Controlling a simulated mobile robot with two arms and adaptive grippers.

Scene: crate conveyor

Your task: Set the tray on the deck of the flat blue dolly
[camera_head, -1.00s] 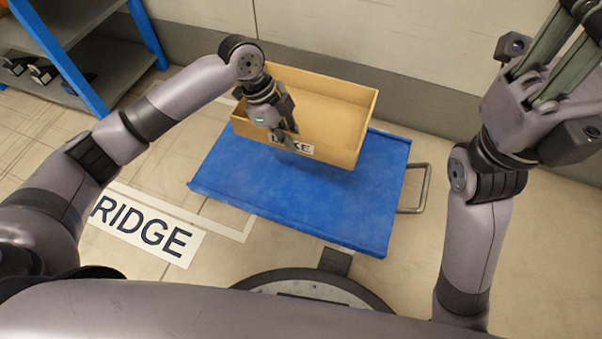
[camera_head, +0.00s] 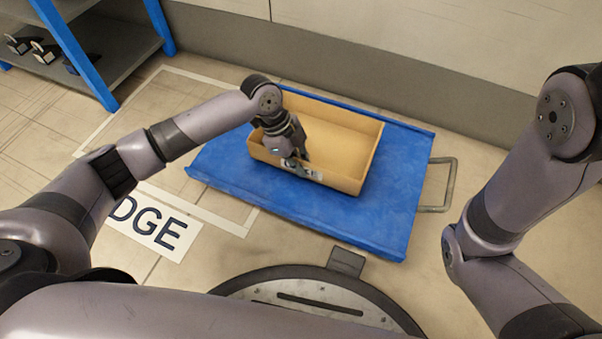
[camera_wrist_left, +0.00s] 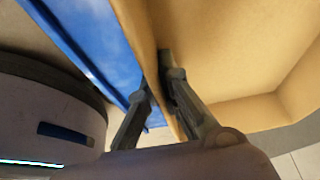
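The tray (camera_head: 352,149) is an open tan box with a label on its near wall. In the head view it is over the left and middle part of the flat blue dolly (camera_head: 350,222), and looks level and resting on the deck. My left gripper (camera_head: 296,172) is at the tray's near wall. In the left wrist view its fingers (camera_wrist_left: 162,98) straddle the tray wall (camera_wrist_left: 150,45), one inside and one outside, and look closed on it. The dolly deck also shows there (camera_wrist_left: 95,40). My right gripper is out of the head view; only my right arm shows.
The dolly has a metal handle (camera_head: 448,185) on its right. A blue-framed shelf (camera_head: 95,60) stands at the back left. A floor sign (camera_head: 150,228) lies left of the dolly. A wall runs behind it. The dolly's right end is bare.

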